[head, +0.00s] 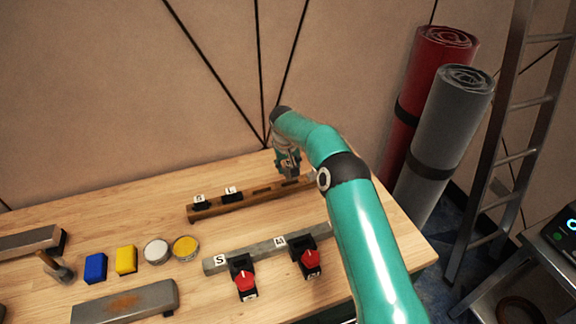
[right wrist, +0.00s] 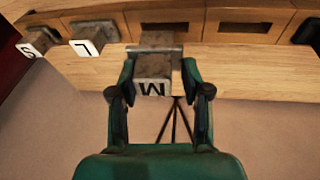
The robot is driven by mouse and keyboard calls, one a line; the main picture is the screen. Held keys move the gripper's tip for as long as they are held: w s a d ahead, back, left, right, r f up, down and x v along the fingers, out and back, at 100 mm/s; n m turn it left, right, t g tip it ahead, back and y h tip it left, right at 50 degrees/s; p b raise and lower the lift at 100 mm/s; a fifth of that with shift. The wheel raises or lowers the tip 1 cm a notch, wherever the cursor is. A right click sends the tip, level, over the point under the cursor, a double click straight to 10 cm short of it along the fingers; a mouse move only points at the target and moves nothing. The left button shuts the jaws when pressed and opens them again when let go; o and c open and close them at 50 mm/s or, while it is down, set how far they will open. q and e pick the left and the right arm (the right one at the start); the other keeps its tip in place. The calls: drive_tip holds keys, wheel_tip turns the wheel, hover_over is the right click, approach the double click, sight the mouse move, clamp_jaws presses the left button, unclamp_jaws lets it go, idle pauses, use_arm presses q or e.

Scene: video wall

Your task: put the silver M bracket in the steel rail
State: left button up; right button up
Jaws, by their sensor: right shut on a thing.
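My right gripper (head: 288,170) is at the right part of the wooden rail (head: 235,205), at the back of the table. In the right wrist view its fingers (right wrist: 153,85) are shut on the silver M bracket (right wrist: 153,68), a grey block marked M. The bracket's far end overlaps the wooden rail's slotted face; I cannot tell whether it sits in a slot. In the head view the gripper hides the bracket. The steel rail (head: 262,250) lies nearer, marked S and M, with two red-knobbed black fixtures (head: 245,282) (head: 310,262) along its front. My left gripper is out of view.
The L bracket (head: 232,195) and another labelled bracket (head: 200,201) stand in the wooden rail. Blue (head: 95,268) and yellow blocks (head: 126,260), two round tins (head: 186,247), a hammer (head: 55,268) and a grey bar (head: 125,303) lie left. Bare tabletop separates the rails.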

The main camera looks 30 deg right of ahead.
drive_tip(key=shift+a+r, duration=0.1)
drive_tip(key=shift+s+a+r+b, duration=0.3)
drive_tip(key=shift+s+r+b, duration=0.05)
drive_tip(key=shift+r+b, duration=0.1)
drive_tip(key=s+a+r+b, duration=0.4)
drive_tip(key=s+a, duration=0.1)
drive_tip(key=s, duration=0.4)
drive_tip(key=s+a+f+b, duration=0.2)
drive_tip(key=s+b, duration=0.1)
drive_tip(key=s, duration=0.2)
drive_tip(key=s+a+f+y+b, duration=0.1)
drive_tip(key=s+a+f+b, duration=0.1)
drive_tip(key=s, duration=0.4)
drive_tip(key=shift+s+a+f+n+b, duration=0.15)
drive_tip(key=shift+a+f+n+b, duration=0.15)
drive_tip(key=shift+f+b, duration=0.25)
drive_tip(key=shift+f+b, duration=0.25)
drive_tip(key=shift+b, duration=0.45)
drive_tip(key=shift+f, duration=0.15)
drive_tip(key=shift+f+b, duration=0.65)
drive_tip(key=shift+b, duration=0.25)
